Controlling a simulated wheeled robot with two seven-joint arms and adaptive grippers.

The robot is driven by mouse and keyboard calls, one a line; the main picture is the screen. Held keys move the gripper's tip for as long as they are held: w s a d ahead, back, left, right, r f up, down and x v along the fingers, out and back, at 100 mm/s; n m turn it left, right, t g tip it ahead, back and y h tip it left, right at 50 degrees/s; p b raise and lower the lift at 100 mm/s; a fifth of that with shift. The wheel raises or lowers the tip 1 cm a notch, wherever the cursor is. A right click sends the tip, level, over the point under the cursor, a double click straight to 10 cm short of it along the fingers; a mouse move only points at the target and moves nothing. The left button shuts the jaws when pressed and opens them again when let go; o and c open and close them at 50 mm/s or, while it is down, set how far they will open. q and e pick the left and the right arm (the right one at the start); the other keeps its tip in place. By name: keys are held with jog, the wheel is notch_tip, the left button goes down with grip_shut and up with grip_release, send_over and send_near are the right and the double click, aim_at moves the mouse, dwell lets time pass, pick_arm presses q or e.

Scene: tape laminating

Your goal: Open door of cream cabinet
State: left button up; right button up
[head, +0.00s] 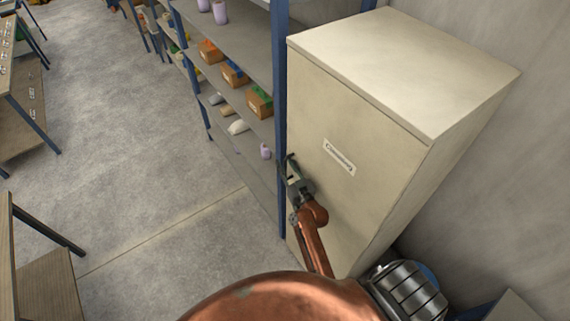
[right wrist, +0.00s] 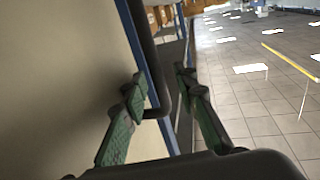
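The cream cabinet (head: 400,85) stands at the right in the head view, with its door (head: 340,125) shut and a white label on it. My right gripper (head: 292,168) is at the door's left edge. In the right wrist view, the black bar handle (right wrist: 149,55) runs down the door (right wrist: 60,70) and bends in towards it. My right gripper (right wrist: 162,78) is open there, with its green fingers on either side of the bar. The bar is close to the left finger, with a gap to the right one. Contact cannot be told. My left gripper is not in view.
A blue-framed shelf rack (head: 281,100) stands close to the left of the cabinet, holding several small boxes (head: 259,101) and cups. A wall (head: 500,160) is to the cabinet's right. The floor (head: 130,130) left of the rack is clear, with wooden tables at the far left.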

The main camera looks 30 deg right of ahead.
grip_shut()
dwell(0.7)
